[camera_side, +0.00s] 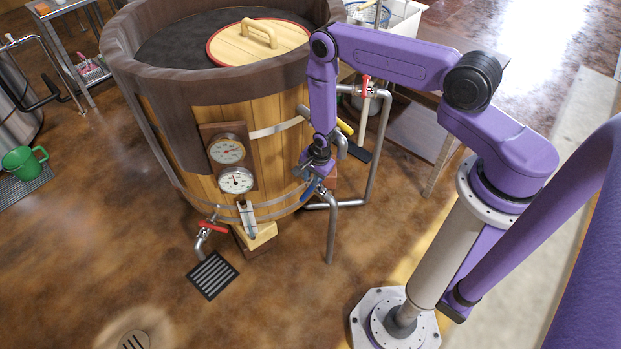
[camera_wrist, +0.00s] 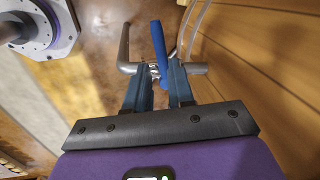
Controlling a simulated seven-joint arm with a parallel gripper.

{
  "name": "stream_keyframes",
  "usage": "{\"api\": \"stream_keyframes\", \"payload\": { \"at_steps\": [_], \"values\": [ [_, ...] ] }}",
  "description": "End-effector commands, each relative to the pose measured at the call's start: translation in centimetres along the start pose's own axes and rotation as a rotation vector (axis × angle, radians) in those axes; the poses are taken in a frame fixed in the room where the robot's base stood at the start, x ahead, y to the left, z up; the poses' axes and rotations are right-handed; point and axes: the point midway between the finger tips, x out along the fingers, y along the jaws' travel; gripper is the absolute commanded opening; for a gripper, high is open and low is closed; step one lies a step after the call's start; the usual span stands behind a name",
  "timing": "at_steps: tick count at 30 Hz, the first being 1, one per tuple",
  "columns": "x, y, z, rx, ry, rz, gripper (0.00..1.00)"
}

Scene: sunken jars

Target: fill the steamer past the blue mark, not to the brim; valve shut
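The steamer (camera_side: 275,160) is a wide wooden tub with a dark rim, partly covered by a round wooden lid (camera_side: 262,42). A blue valve lever (camera_side: 310,188) sits on a pipe low at its right side. In the wrist view, the blue lever (camera_wrist: 158,42) stands between the fingers of my gripper (camera_wrist: 159,68), which are apart with a gap visible beside the lever. In the side view my gripper (camera_side: 317,160) is just above the lever. A clear tube (camera_wrist: 197,28) runs beside the steamer wall. I cannot make out the water level or a blue mark.
Two round gauges (camera_side: 232,165) are on the steamer's front. A red-handled tap (camera_side: 212,226) is above a floor drain grate (camera_side: 212,275). Yellow (camera_side: 345,127) and red (camera_side: 366,86) handles sit on nearby pipes. A green mug (camera_side: 24,162) is at far left.

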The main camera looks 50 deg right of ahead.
Motion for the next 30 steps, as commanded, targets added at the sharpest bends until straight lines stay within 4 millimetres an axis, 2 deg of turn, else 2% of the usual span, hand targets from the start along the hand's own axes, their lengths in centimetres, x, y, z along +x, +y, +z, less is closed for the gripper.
{"api": "stream_keyframes", "payload": {
  "at_steps": [1,2,8,17,24,30],
  "values": [
    [0.0,-0.1,0.0,-0.013,0.000,-0.002,0.05],
    [0.0,-0.1,0.1,-0.026,0.000,-0.003,0.00],
    [-0.4,-0.8,0.4,-0.233,0.003,-0.024,0.00],
    [-1.2,-2.3,1.3,-0.741,0.029,-0.072,0.00],
    [-2.1,-3.7,2.1,-1.216,0.075,-0.107,0.00],
    [-2.5,-4.4,2.6,-1.488,0.110,-0.120,0.00]
  ]
}}
